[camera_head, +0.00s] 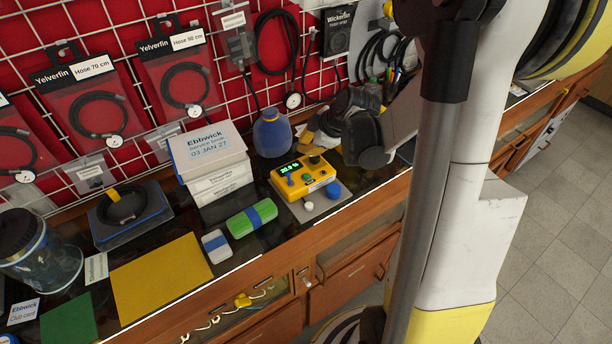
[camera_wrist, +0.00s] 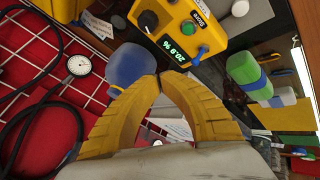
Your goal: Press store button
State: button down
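The yellow regulator box (camera_head: 300,180) sits on a grey plate on the dark bench top, with a lit green display, a black knob and blue and green controls.
A green-and-blue roll (camera_head: 252,218) and an eraser-like block (camera_head: 215,246) lie in front. Hoses hang on the red grid wall.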

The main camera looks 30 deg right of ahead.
jog(key=b, duration=0.6)
send_near(300, 172)
jog(key=x, duration=0.3)
jog(key=w+x, duration=0.1)
jog(key=x, duration=0.1)
jog(key=shift+a+r, duration=0.1)
jog(key=shift+r, duration=0.2)
jog(key=shift+f, duration=0.1)
dwell(0.4)
jog(key=shift+f+b, duration=0.3)
jog(key=shift+b, duration=0.3)
jog(key=shift+f+b, duration=0.5)
jog(key=shift+r, duration=0.1)
dwell(0.5)
jog(key=shift+r+p, duration=0.7)
jog(key=shift+r, duration=0.15)
jog(key=shift+r, duration=0.1)
notch_tip(300, 172, up, 5)
jog(key=p, duration=0.4)
